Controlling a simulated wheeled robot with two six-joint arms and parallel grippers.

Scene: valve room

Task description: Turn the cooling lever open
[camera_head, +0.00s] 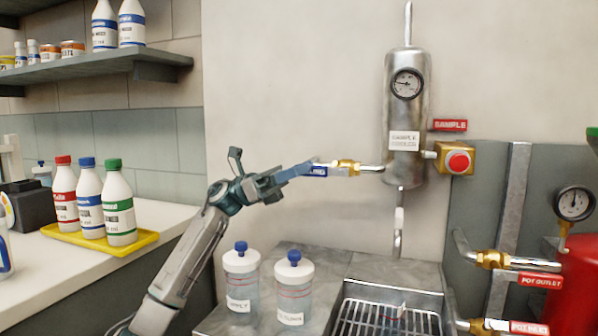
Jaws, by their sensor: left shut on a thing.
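The cooling lever (299,170) is a blue handle at the brass valve (348,167) on the pipe left of the steel cylinder. A blue label (318,171), partly hidden, sits at the valve. My left gripper (276,181) is shut on the outer left end of the lever, which its fingers partly cover. The lever points left from the valve, roughly in line with the pipe in this view. My right gripper is not in view.
Two lidded sample jars (241,283) (294,289) stand below my left arm. A steel sink grate (385,318) lies to their right. Bottles on a yellow tray (148,243) stand on the left counter. The sample valve (455,159) is right of the cylinder (407,120).

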